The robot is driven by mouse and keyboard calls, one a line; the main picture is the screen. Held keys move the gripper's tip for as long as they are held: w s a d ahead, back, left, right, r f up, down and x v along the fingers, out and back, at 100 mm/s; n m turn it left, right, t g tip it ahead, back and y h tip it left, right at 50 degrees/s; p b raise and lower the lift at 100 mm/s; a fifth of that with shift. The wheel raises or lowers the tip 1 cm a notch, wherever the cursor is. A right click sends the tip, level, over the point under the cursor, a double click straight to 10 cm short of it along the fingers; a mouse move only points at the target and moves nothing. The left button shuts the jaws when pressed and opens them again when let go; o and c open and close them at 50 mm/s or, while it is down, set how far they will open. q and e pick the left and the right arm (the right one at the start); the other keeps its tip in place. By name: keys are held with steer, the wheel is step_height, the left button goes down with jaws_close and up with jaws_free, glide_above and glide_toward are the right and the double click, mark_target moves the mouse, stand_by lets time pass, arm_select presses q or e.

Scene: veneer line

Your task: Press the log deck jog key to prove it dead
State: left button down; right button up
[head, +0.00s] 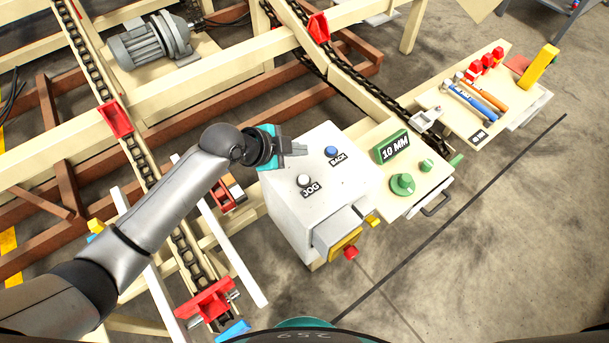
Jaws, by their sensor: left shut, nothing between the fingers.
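The jog key is a white round button (303,180) labelled JOG on top of a light grey control box (335,192). A blue button (331,152) labelled BACK sits farther back on the same face. My left gripper (303,149) is shut and empty. In the picture its tips are at the box's upper left part, above the JOG button and left of the BACK button. The picture does not settle how high the tips are over the face. The JOG button is in full view and apart from the fingers. My right gripper is not in view.
A cream bench (440,178) with a green 10 MM block (392,146) and green knobs stands right of the box. A tool tray (462,128) lies beyond. Chains and a motor (150,42) are at upper left. A yellow and red fitting (347,244) juts from the box's front.

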arm_select(q)
steer(key=shift+f, duration=0.15)
steer(key=b, duration=0.7)
glide_above(299, 181)
step_height(299, 181, down, 7)
steer(key=shift+f, duration=0.15)
steer(key=shift+f+b, duration=0.6)
steer(key=shift+f, duration=0.05)
stand_by(1.1)
steer(key=shift+f, duration=0.4)
steer(key=shift+f+b, duration=0.45)
steer(key=shift+b, duration=0.05)
stand_by(0.5)
steer(key=shift+r, duration=0.1)
steer(key=shift+r+p, duration=0.8)
steer(key=shift+p, duration=0.1)
